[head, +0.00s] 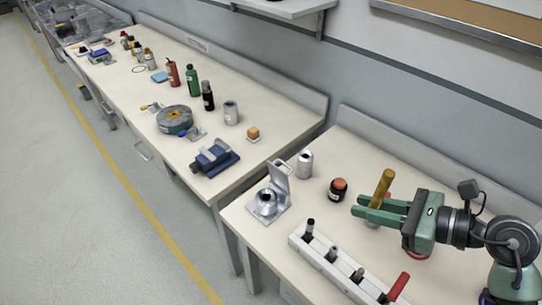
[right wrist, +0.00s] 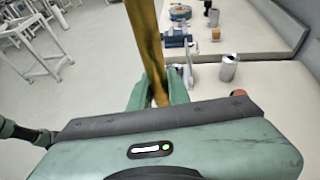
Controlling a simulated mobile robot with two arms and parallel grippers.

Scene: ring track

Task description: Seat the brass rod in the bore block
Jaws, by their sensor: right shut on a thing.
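The brass rod (head: 383,187) stands up, leaning a little, between the fingers of my right gripper (head: 364,206), which is shut on it. In the right wrist view the rod (right wrist: 148,45) rises between the two green fingers. Its lower end is mostly hidden by the gripper, so I cannot tell what it touches. A silver metal block with a round bored piece and a raised plate (head: 270,201) stands left of the gripper near the table's front edge; it looks like the bore block, though I cannot be certain. My left gripper is not in view.
A white rail (head: 322,262) holding several dark pieces and a red handle (head: 397,287) lies in front of the gripper. A grey can (head: 305,164) and a black jar with orange top (head: 338,189) stand behind. A farther bench (head: 270,115) carries a blue vise (head: 215,158) and bottles.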

